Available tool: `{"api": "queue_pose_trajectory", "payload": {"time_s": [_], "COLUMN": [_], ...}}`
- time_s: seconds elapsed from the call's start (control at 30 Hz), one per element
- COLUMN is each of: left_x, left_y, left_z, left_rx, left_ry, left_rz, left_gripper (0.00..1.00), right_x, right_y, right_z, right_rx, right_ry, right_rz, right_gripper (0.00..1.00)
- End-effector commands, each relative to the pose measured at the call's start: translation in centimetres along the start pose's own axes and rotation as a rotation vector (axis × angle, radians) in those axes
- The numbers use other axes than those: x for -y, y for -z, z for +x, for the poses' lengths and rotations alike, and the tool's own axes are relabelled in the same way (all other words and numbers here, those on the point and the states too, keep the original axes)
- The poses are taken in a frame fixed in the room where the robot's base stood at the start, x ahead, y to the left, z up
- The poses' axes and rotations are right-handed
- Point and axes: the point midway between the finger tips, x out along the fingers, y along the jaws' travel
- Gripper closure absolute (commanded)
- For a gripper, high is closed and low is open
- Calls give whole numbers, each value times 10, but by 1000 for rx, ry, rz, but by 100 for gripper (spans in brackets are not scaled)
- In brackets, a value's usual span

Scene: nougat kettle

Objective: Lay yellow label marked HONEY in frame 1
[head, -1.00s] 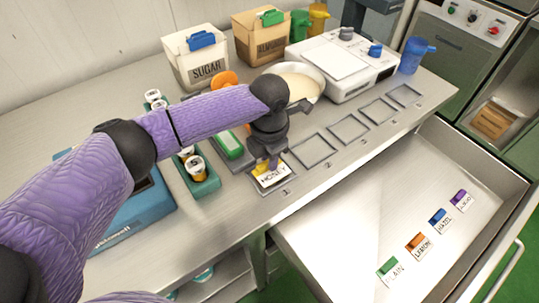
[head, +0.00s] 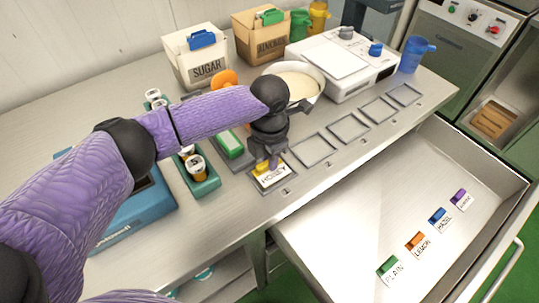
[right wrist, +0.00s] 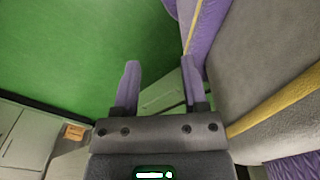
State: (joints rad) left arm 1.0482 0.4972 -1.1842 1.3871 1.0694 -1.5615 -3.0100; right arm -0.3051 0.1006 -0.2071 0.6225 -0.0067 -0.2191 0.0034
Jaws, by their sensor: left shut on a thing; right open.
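The HONEY label (head: 270,176), white with a yellow grip block, lies in or just over frame 1 (head: 288,185), the leftmost of the row of grey frames on the bench. My left gripper (head: 272,163) points down over it and is shut on its yellow block. I cannot tell whether the label touches the frame's floor. The gripper hides part of the label's far side. My right gripper (right wrist: 157,90) is open and empty in the right wrist view, over green floor and away from the bench top.
Frames 2 (head: 313,149) and 3 (head: 349,129) and others to the right are empty. An open drawer (head: 330,235) holds the PLAIN (head: 390,268), LEMON, HAZEL and a purple label. A green holder with jars (head: 200,184) stands left; a pan (head: 300,82) stands behind.

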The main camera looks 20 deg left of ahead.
Motion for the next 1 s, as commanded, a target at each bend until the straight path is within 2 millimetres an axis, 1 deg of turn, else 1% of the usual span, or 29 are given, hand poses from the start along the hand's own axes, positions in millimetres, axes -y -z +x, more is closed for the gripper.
{"api": "queue_pose_trajectory", "payload": {"time_s": [0.87,0.9,0.97,1.0], "left_x": [0,0,0,0], "left_y": [0,0,0,0], "left_z": [5,5,5,5], "left_rx": [0,0,0,0], "left_ry": [0,0,0,0], "left_rz": [0,0,0,0], "left_gripper": [100,74,62,53], "right_x": [0,0,0,0], "right_y": [0,0,0,0], "right_z": [2,2,2,2], "right_rx": [0,0,0,0], "right_ry": [0,0,0,0], "right_rz": [0,0,0,0], "right_gripper": [45,45,45,45]}}
